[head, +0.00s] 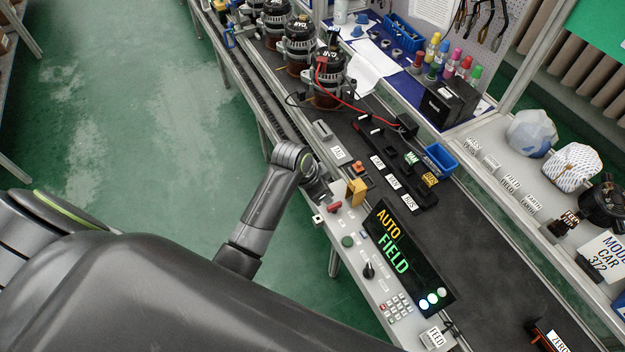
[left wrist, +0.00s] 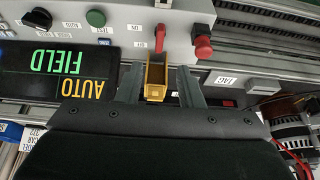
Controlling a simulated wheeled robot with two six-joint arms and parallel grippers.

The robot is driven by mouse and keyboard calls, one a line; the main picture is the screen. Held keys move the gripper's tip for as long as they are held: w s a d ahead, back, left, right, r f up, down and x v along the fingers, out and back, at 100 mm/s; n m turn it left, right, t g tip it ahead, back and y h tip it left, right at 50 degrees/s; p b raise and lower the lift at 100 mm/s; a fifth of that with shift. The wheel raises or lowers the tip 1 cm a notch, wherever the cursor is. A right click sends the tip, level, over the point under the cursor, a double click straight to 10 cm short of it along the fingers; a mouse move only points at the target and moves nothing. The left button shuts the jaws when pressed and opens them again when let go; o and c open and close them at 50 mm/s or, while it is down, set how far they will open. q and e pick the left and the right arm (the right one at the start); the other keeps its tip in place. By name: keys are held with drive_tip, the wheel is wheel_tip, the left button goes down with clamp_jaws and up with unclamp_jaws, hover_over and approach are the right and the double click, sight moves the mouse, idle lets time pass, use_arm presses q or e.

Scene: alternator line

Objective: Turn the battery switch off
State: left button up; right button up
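The grey control panel (head: 353,239) carries a red lever (head: 334,207), which also shows in the left wrist view (left wrist: 160,38). A red knob (left wrist: 202,42) sits beside it. The label that names the battery switch is not readable. A yellow block (head: 357,191) stands by the lever; in the left wrist view the yellow block (left wrist: 155,80) appears between my fingers, with a gap to the right finger. My left gripper (left wrist: 160,68) is open, close to the panel beside the lever and knob. In the head view its fingers are partly hidden by the wrist. My right gripper is not in view.
The lit AUTO FIELD display (head: 408,258) lies right of the panel controls. A green button (head: 347,241), black selector (head: 369,270) and keypad (head: 396,307) are on the panel. Alternators (head: 325,75) line the conveyor farther back.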

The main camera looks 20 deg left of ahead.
use_arm(q)
drive_tip(key=v, duration=0.7)
drive_tip(key=shift+b, duration=0.3)
drive_tip(key=s+a+f+n+y+b, duration=0.15)
drive_tip(key=s+f, duration=0.25)
drive_tip(key=f, duration=0.7)
drive_tip(key=s+a+f+n+g+b, duration=0.1)
drive_tip(key=s+a+f+n+b, duration=0.2)
drive_tip(key=f, duration=0.9)
drive_tip(key=s+a+f+n+y+b, duration=0.1)
drive_tip(key=s+a+f, duration=0.3)
drive_tip(key=f, duration=0.7)
drive_tip(key=s+a+f+b, duration=0.1)
drive_tip(key=s+f, duration=0.5)
drive_tip(key=s, duration=0.3)
drive_tip(key=s+a+f+n+g+y+b, duration=0.1)
drive_tip(key=s+f, duration=0.4)
drive_tip(key=s, duration=0.5)
drive_tip(key=s+f+n+b, duration=0.1)
drive_tip(key=s+f+b, duration=0.1)
drive_tip(key=s+f, duration=0.4)
drive_tip(key=s, duration=0.3)
drive_tip(key=shift+s+a+f, duration=0.3)
drive_tip(key=shift+s+a, duration=0.05)
drive_tip(key=shift+a, duration=0.05)
